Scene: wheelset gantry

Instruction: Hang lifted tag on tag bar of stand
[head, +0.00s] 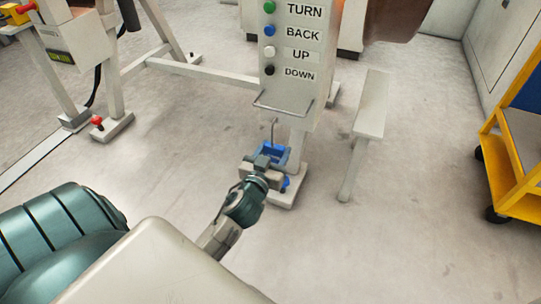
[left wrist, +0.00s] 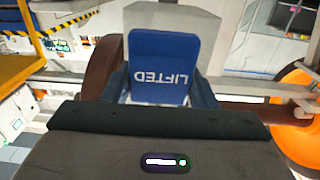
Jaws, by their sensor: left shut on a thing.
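The blue lifted tag (head: 275,151) is in my left gripper (head: 267,160), in front of the stand's post. In the left wrist view the tag (left wrist: 163,62) shows the word LIFTED upside down, with its lower part between the fingers of my left gripper (left wrist: 160,97). A thin wire hook (head: 274,131) rises from the tag. The stand (head: 289,44) has a button panel, and its thin wire tag bar (head: 283,111) juts out below the DOWN label. The hook's top appears just under the bar's front edge; I cannot tell whether they touch. My right gripper is out of view.
A pale bench-like rail (head: 371,104) stands right of the stand. A yellow cart (head: 510,170) is at the far right. A white frame (head: 113,75) with a red knob (head: 97,121) stands at the left. The floor between is clear.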

